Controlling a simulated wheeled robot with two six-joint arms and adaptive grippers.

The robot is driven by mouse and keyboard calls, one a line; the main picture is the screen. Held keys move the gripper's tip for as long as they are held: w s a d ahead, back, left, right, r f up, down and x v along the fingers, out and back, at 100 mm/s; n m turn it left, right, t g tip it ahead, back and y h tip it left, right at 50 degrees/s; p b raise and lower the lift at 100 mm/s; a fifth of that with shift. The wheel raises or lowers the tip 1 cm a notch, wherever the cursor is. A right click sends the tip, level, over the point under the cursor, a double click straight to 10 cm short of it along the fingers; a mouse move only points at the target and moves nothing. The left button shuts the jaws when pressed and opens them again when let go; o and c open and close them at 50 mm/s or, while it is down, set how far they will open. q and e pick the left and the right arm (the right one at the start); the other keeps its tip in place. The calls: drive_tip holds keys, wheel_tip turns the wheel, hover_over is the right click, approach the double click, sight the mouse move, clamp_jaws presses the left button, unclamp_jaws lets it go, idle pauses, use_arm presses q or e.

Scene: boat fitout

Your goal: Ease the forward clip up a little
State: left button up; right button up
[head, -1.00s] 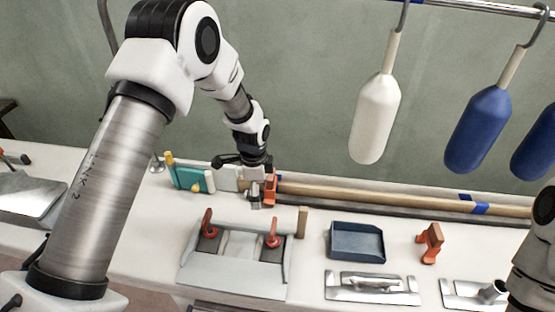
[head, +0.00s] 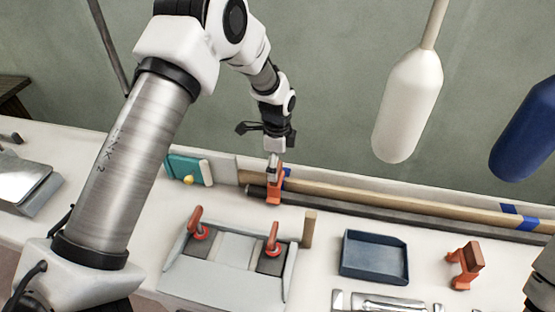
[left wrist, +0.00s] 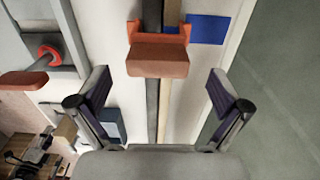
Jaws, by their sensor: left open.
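An orange clip (head: 274,193) sits across the wooden batten (head: 360,196) and the dark strip beside it, near the batten's left end. The left wrist view shows it with a red-brown block-like top (left wrist: 158,61). My left gripper (head: 272,166) is over the clip, pointing down. In the left wrist view its two fingers (left wrist: 158,82) are spread wide, one to each side of the clip's line, with nothing between them. The clip appears just ahead of the fingertips there; I cannot tell the exact gap. My right gripper is out of view.
A grey tray-like fixture with two red-handled clamps (head: 195,224) stands in front. A blue tray (head: 374,274) and another orange clip (head: 464,266) lie to its right. A teal block (head: 184,169) is left of the batten. White and blue fenders (head: 410,105) hang above.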

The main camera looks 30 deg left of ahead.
use_arm(q)
drive_tip(key=f, duration=0.4)
drive_tip(key=shift+s+a+f+p, duration=0.1)
drive_tip(key=shift+s+f+p, duration=0.1)
drive_tip(key=shift+s+p, duration=0.1)
drive_tip(key=shift+w+f, duration=0.15)
drive_tip(key=shift+f, duration=0.45)
drive_tip(key=c, duration=1.5)
drive_tip(key=shift+r, duration=0.1)
drive_tip(key=shift+c, duration=0.2)
drive_tip(key=shift+w+r+p, duration=0.1)
drive_tip(key=shift+r+p, duration=0.2)
drive_tip(key=shift+r+p, duration=0.3)
drive_tip(key=shift+r, duration=0.15)
drive_tip(key=o, duration=1.5)
drive_tip(key=shift+o, duration=0.2)
